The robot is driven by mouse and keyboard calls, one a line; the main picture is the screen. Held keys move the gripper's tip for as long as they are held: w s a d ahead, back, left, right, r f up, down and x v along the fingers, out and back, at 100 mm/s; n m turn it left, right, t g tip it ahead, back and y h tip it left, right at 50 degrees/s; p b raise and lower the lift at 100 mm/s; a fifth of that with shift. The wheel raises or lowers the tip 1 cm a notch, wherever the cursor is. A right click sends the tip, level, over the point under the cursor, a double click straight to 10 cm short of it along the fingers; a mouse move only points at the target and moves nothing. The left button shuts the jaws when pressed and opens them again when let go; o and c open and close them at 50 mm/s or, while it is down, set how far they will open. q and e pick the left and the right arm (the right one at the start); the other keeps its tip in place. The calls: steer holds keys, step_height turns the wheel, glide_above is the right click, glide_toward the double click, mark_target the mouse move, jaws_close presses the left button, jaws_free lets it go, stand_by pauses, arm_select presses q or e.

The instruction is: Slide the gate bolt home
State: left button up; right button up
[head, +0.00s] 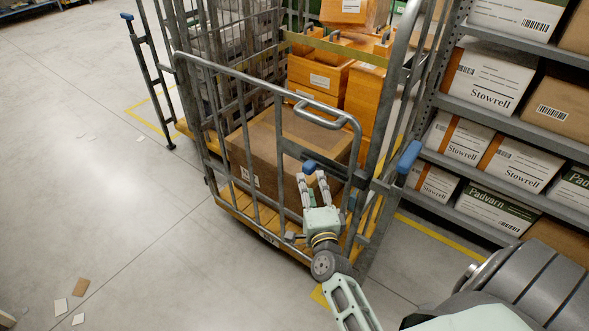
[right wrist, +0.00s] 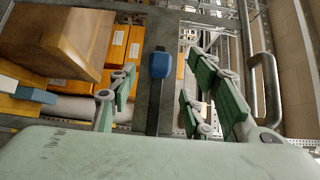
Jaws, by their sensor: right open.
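The gate (head: 262,82) is a grey tube frame on the front of a roll cage, with a loop handle at its upper right. A dark flat bar with a blue knob (head: 309,167), which looks like the bolt, crosses the gate's right part. My right gripper (head: 312,182) is open just in front of this knob. In the right wrist view a blue knob (right wrist: 160,64) on a dark bar shows between the spread fingers, with gaps on both sides. I cannot tell how deep it sits between them. The bolt's far end is unclear. My left gripper is not in view.
The cage holds a large cardboard box (head: 270,150) and orange crates (head: 318,78). Another blue-ended handle (head: 408,157) is at the cage's right post. Shelves with cartons (head: 488,76) stand at the right. The floor at the left is mostly clear, with some scraps (head: 81,287).

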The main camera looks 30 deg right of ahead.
mark_target(311, 173)
steer(key=shift+w+d+r, duration=0.25)
steer(key=shift+d, duration=0.1)
steer(key=x, duration=0.4)
steer(key=shift+d+f, duration=0.15)
steer(key=shift+d, duration=0.3)
steer(key=shift+a+p+x, duration=0.2)
steer(key=shift+p+x, duration=0.1)
steer(key=shift+x, duration=0.75)
steer(key=shift+w+d, duration=0.15)
steer(key=shift+w, duration=0.35)
steer(key=c, duration=0.6)
jaws_close()
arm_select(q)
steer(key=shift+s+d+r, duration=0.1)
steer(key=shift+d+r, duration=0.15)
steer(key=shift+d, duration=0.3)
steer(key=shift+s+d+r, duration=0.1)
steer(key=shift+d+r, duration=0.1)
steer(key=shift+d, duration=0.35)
